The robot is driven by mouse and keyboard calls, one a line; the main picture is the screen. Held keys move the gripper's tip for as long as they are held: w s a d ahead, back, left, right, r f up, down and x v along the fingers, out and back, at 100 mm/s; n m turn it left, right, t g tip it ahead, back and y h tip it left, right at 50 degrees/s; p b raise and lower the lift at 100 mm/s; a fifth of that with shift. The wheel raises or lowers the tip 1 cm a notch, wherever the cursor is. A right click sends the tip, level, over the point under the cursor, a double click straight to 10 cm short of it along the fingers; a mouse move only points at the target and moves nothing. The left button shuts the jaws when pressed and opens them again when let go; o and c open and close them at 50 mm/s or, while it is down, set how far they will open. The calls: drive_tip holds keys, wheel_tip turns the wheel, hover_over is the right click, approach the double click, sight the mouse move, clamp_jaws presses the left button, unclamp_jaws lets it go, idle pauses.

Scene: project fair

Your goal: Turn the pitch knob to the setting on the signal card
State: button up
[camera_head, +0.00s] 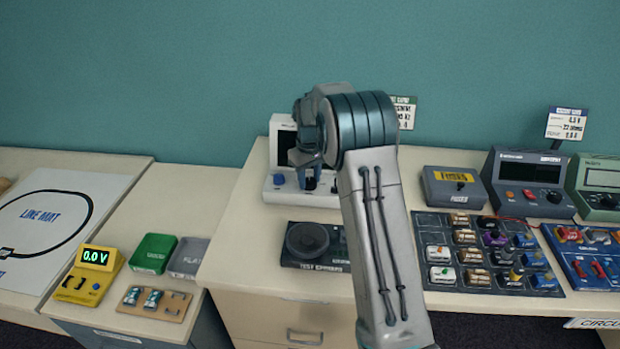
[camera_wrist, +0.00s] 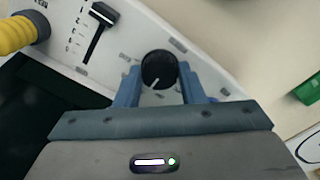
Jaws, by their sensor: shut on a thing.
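The pitch knob (camera_wrist: 158,70) is a round black dial with a white pointer line, on a white panel in the wrist view. My gripper (camera_wrist: 160,88) is shut on it, with one blue finger on each side. The pointer aims down and slightly left in that view. In the head view my gripper (camera_head: 309,180) reaches down to the front of the white signal unit (camera_head: 275,190), and the knob is mostly hidden there. The signal card (camera_head: 405,112) stands behind my arm against the wall; it is partly covered and its small text is not readable.
A black slider (camera_wrist: 97,30) and a yellow part (camera_wrist: 15,35) sit left of the knob. A dark speaker box (camera_head: 312,245) lies in front of the unit. A fuse box (camera_head: 453,188) and a component board (camera_head: 483,262) stand to the right.

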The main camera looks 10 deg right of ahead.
sight(310, 181)
idle(0.5)
drive_tip(key=o, duration=1)
drive_tip(key=shift+r, duration=0.15)
wheel_tip(310, 181, up, 14)
drive_tip(key=shift+f+b, duration=0.2)
drive_tip(key=shift+b, duration=0.4)
drive_tip(key=shift+s, duration=0.1)
drive_tip(key=s+r+m+t, duration=0.1)
drive_tip(key=s+r, duration=0.2)
drive_tip(key=s, duration=0.7)
drive_tip(key=s+r+m+t, duration=0.1)
drive_tip(key=s+r, duration=0.1)
drive_tip(key=s, duration=0.7)
drive_tip(key=s+f+m, duration=0.1)
drive_tip(key=s+f, duration=0.1)
drive_tip(key=s, duration=0.4)
drive_tip(key=s+f, duration=0.2)
drive_tip(key=s, duration=0.4)
drive_tip(key=s+f+m+t, duration=0.1)
drive_tip(key=s+f, duration=0.1)
drive_tip(key=s, duration=0.4)
drive_tip(key=shift+s+f+m, duration=0.2)
drive_tip(key=shift+f+m, duration=0.1)
drive_tip(key=shift+f, duration=0.05)
